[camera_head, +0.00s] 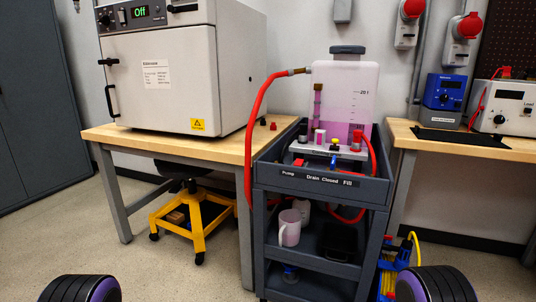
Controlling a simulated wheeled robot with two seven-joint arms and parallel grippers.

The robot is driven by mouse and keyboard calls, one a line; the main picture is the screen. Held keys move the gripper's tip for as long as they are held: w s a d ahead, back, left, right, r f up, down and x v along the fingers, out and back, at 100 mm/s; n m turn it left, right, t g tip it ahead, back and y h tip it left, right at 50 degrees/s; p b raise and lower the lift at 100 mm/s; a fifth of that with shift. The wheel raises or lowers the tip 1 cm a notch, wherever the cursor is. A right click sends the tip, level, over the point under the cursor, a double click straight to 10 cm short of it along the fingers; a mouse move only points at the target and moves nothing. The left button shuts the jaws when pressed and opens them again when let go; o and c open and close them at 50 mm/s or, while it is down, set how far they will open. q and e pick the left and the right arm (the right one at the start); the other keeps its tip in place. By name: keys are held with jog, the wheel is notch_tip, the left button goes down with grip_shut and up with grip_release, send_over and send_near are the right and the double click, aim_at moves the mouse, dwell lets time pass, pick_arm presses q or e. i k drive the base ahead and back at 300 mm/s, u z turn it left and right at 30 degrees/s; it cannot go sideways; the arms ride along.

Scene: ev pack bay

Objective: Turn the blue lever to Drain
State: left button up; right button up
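The small blue lever (333,161) is on the front of the pump unit (312,148) on top of the grey cart. It points down towards the cart's front edge, roughly above the word Closed on the label strip (315,179). That strip reads Pump, Drain, Closed, Fill from left to right. Neither of my grippers is in view.
A red hose (250,130) loops from the tank down the cart's left side; another (370,155) curves at the right. A bench with a white oven (160,75) stands left, a bench with instruments (444,100) right. The floor before the cart is partly clear.

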aim_at(333, 163)
jog(key=u, duration=0.5)
jog(key=i, duration=0.75)
jog(key=z, duration=1.5)
